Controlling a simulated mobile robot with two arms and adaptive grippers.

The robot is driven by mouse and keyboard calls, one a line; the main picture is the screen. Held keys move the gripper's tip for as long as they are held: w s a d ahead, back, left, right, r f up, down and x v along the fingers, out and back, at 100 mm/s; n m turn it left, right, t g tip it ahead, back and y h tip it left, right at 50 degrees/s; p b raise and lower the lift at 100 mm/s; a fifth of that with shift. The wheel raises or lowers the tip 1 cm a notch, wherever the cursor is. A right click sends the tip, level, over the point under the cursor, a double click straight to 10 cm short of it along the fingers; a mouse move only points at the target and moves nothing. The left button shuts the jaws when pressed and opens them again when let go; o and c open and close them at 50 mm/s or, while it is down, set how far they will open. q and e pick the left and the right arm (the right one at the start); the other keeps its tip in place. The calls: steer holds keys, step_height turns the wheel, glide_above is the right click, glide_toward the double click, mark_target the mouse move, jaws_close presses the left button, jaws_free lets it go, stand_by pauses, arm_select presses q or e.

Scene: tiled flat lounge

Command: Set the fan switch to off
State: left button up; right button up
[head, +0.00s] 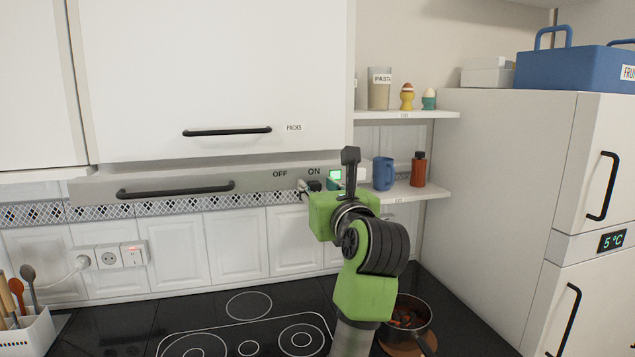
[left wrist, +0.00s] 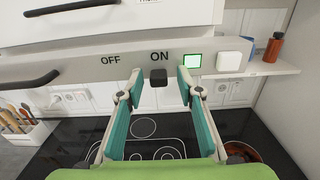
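The fan switch is a black knob (left wrist: 158,77) on the grey hood front (left wrist: 75,73), right below the word ON and well to the right of the word OFF. The knob also shows in the head view (head: 314,185), partly behind my gripper. My left gripper (head: 318,186) is at the right part of the hood front. In the left wrist view my left gripper (left wrist: 159,82) is open, with one teal finger to each side of the knob and visible gaps between. I cannot tell how deep the fingertips reach around it. My right gripper is in neither view.
A green-lit indicator (left wrist: 193,60) and a white box (left wrist: 229,61) are right of the knob. Shelves hold a blue mug (head: 383,173) and a brown-red bottle (head: 418,169). A white cabinet (head: 220,70) is above.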

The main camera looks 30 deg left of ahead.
mark_target(281, 185)
arm_select(q)
steer(key=shift+w+a, duration=0.15)
steer(key=shift+a, duration=0.05)
steer(key=shift+s+r, duration=0.1)
steer(key=shift+s, duration=0.1)
steer(key=c, duration=0.3)
jaws_close()
steer(key=shift+s+a, duration=0.2)
steer(key=shift+s, duration=0.05)
steer(key=s+a, duration=0.4)
steer(key=shift+s+b, duration=0.3)
steer(key=shift+b, duration=0.1)
steer(key=shift+w+d, duration=0.1)
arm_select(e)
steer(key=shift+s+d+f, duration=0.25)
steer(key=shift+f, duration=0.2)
